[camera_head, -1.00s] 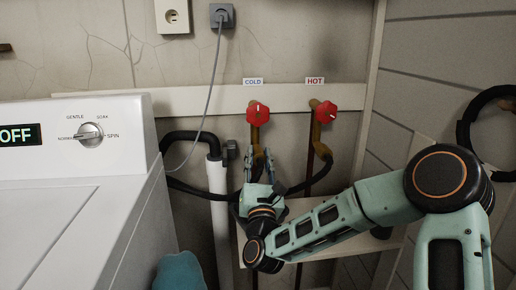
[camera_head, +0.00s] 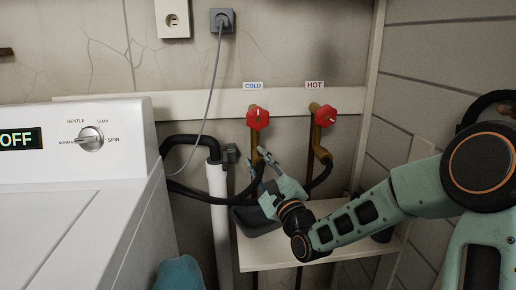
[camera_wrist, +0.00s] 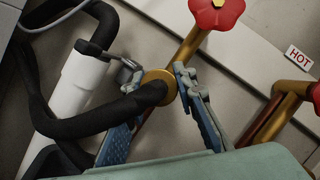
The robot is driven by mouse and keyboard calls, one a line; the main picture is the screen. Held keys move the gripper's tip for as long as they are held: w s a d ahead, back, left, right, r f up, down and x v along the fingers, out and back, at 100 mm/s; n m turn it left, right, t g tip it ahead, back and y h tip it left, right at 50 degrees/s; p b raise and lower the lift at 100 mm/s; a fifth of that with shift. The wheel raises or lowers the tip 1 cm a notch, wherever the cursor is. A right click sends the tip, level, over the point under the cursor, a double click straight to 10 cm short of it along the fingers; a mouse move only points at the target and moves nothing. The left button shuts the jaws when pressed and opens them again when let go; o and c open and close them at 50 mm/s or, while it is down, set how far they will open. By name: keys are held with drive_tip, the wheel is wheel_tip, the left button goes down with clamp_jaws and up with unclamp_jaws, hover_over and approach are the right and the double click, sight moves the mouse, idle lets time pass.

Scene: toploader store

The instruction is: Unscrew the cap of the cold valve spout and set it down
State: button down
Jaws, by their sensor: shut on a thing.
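The cold valve has a red handle (camera_head: 257,117) under the COLD label, and its brass spout (camera_head: 255,140) points down. In the wrist view, a round brass cap (camera_wrist: 170,77) sits at the spout's lower end, with the end of a black hose (camera_wrist: 130,104) in front of its middle. My gripper (camera_head: 263,166) comes from the lower right, tilted to the upper left. Its two fingers, also in the wrist view (camera_wrist: 161,112), stand on either side of the cap and are shut on it. The exact contact is partly hidden by the hose.
The hot valve (camera_head: 322,115) with its hose is close on the right. A white pipe (camera_head: 220,205) stands on the left, beside the washer (camera_head: 75,225). A shelf (camera_head: 325,245) below bears a dark grey container (camera_head: 250,222), and its front right is partly bare.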

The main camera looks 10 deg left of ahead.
sight(260, 167)
drive_tip(key=n+g+p, duration=0.1)
drive_tip(key=n, duration=0.1)
drive_tip(key=n+p, duration=0.1)
drive_tip(key=n, duration=0.1)
drive_tip(key=n+g+p, duration=0.1)
drive_tip(key=n, duration=0.1)
drive_tip(key=shift+r+n+g, duration=0.3)
drive_tip(key=shift+r, duration=0.05)
drive_tip(key=shift+f, duration=0.45)
drive_tip(key=shift+s+d+r+p, duration=0.1)
drive_tip(key=shift+s+d+p, duration=0.1)
drive_tip(key=shift+s, duration=0.55)
drive_tip(key=shift+s+d+p, duration=0.15)
drive_tip(key=shift+s+d, duration=0.05)
drive_tip(key=shift+s, duration=0.55)
drive_tip(key=shift+s, duration=0.3)
drive_tip(key=shift+s+d+p, duration=0.3)
drive_tip(key=shift+s+p, duration=0.05)
drive_tip(key=shift+s, duration=0.6)
drive_tip(key=shift+s+d+p, duration=0.25)
drive_tip(key=shift+s+p, duration=0.1)
drive_tip(key=shift+s, duration=0.55)
drive_tip(key=shift+d, duration=0.1)
